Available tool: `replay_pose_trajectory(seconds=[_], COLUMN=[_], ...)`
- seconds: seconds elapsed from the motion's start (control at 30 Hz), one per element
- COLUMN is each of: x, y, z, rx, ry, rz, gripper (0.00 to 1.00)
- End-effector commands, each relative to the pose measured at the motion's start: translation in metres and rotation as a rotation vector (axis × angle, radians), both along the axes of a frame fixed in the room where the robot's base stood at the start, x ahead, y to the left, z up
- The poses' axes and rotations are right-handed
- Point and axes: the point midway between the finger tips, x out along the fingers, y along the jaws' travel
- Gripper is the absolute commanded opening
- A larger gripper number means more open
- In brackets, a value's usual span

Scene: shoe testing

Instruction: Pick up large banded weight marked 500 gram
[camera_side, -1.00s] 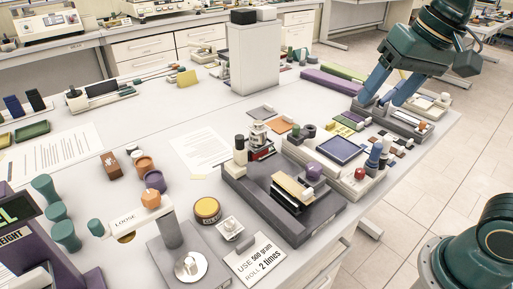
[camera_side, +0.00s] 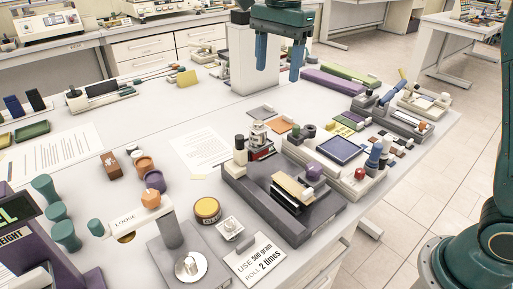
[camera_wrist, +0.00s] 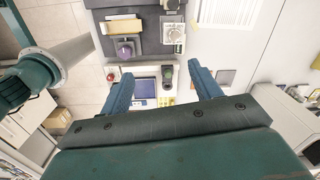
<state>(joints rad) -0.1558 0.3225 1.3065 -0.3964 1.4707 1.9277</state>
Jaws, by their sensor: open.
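My gripper (camera_side: 279,73) is open and empty, high above the back of the table, in front of the white box in the side view. Its two blue fingers are spread apart in the wrist view (camera_wrist: 160,69). No marking on any weight is readable, so I cannot tell which thing is the 500 gram weight. A silver weight-like piece (camera_side: 190,265) stands on a round plate at the front. A pale jar-like piece (camera_side: 258,134) and a dark cylinder (camera_side: 240,150) stand at the grey tray's back left. A sign (camera_side: 256,258) reads "USE 500 gram ROLL 2 times".
The grey tray (camera_side: 240,193) holds a gold-topped block and a purple knob (camera_side: 313,171). A blue pad (camera_side: 340,150) lies to its right. Several teal pieces (camera_side: 66,235) stand at left. A tall white box (camera_side: 252,55) stands behind. The table's back middle is mostly clear.

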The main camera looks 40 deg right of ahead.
Motion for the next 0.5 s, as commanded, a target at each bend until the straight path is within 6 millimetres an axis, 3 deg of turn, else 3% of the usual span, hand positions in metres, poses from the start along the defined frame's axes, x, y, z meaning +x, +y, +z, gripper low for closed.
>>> replay_pose_trajectory(seconds=[0.2,0.5], x=[0.03,0.04], y=[0.012,0.016], z=[-0.018,-0.025], rx=[-0.031,-0.048], ry=[0.05,0.066], rz=[-0.161,-0.232], gripper=[0.63,0.63])
